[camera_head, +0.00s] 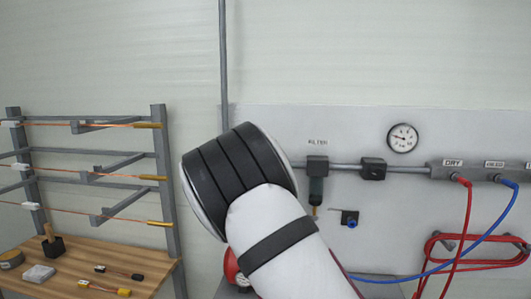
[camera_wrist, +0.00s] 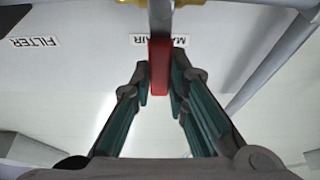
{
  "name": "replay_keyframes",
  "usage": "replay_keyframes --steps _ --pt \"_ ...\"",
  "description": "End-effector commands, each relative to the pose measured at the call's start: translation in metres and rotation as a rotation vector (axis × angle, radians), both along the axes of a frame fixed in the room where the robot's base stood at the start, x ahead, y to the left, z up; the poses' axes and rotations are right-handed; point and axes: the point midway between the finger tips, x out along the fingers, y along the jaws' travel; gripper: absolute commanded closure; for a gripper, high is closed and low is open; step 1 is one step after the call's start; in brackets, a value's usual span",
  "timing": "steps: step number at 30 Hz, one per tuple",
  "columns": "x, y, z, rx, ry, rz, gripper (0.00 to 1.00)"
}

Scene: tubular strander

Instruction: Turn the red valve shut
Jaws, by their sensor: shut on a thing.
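The red valve handle (camera_wrist: 160,62) shows in the wrist view as a flat red lever. It points down the picture from a grey pipe at the top edge, with a bit of yellow fitting beside it. My gripper (camera_wrist: 159,84) is closed on the lever, one dark finger with a green inner face on each side. A partly covered label reading "MA.. AIR" (camera_wrist: 140,40) is on the wall panel behind. In the head view my white and black arm hides the valve and my gripper.
The panel carries a filter (camera_head: 317,167), a pressure gauge (camera_head: 402,138) and red and blue hoses (camera_head: 465,225) at the right. A wooden bench (camera_head: 120,262) with small tools and a wire rack (camera_head: 165,190) stand at the left. A red rounded object (camera_head: 231,266) shows behind my arm.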

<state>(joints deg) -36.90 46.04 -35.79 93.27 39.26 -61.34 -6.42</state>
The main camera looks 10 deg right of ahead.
Motion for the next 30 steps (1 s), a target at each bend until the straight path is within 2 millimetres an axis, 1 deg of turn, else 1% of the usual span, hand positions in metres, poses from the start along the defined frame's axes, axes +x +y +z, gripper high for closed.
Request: replay_keyframes --steps 11,12,14,25,28,30 --pt "0.000 0.002 -0.001 -0.005 0.004 0.003 1.00" --pt "0.000 0.002 -0.001 -0.005 0.004 0.003 0.78" --pt "0.000 0.002 -0.001 -0.005 0.004 0.003 0.65" --pt "-0.002 0.002 -0.002 -0.003 0.002 0.001 0.64" --pt "-0.011 0.004 -0.006 -0.002 0.004 0.001 0.64" --pt "-0.021 0.008 -0.010 -0.003 0.005 0.002 0.64"
